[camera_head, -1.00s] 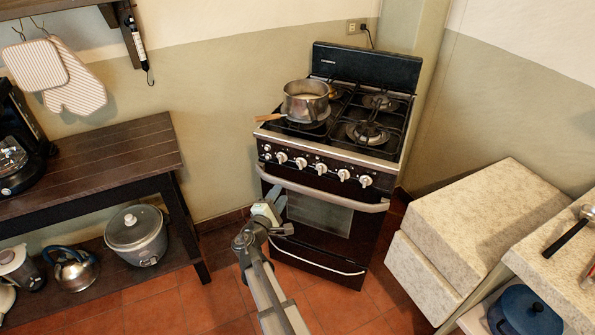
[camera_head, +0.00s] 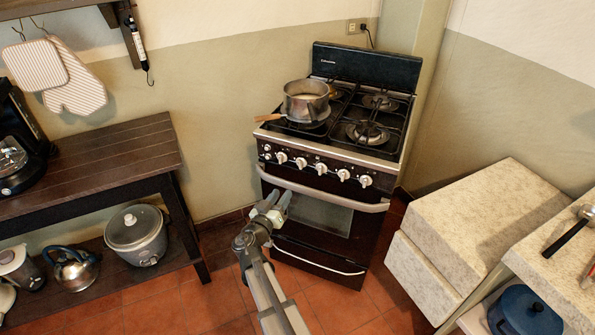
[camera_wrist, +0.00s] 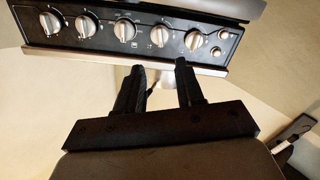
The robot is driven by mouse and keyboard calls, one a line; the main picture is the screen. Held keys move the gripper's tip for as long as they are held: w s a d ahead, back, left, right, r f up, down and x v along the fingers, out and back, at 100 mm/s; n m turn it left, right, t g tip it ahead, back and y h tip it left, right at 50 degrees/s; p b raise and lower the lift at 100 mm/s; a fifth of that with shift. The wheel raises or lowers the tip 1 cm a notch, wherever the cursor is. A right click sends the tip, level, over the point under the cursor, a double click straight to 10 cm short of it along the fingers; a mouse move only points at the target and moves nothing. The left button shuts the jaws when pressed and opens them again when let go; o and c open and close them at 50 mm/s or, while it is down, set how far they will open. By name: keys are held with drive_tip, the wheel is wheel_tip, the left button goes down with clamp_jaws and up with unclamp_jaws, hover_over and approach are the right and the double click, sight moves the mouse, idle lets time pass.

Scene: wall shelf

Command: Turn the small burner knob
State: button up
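The stove's front panel carries a row of silver knobs; I cannot tell which one is the small burner knob. In the wrist view the panel appears upside down, with the second knob from the right (camera_wrist: 160,35) ahead of the gap between my fingers and the rightmost knob (camera_wrist: 195,40) beside it. In the head view the leftmost knob (camera_head: 281,157) sits above my gripper (camera_head: 275,204). My gripper is open and empty, its two dark fingers apart in the wrist view (camera_wrist: 159,68). It is in front of the oven door, below the panel, touching no knob.
The stove (camera_head: 395,150) has a pot (camera_head: 306,103) on its left front burner, handle sticking out left. The oven handle bar (camera_head: 320,192) crosses below the knobs. A dark wooden table (camera_head: 110,160) stands left and pale stone-like blocks (camera_head: 480,215) stand right.

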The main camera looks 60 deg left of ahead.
approach(301, 162)
drive_tip(key=shift+m, duration=0.3)
drive_tip(key=x, duration=0.2)
drive_tip(key=f+x, duration=0.1)
drive_tip(key=x, duration=0.4)
drive_tip(key=shift+a+f, duration=0.15)
drive_tip(key=shift+f, duration=0.15)
drive_tip(key=shift+c, duration=0.5)
clamp_jaws()
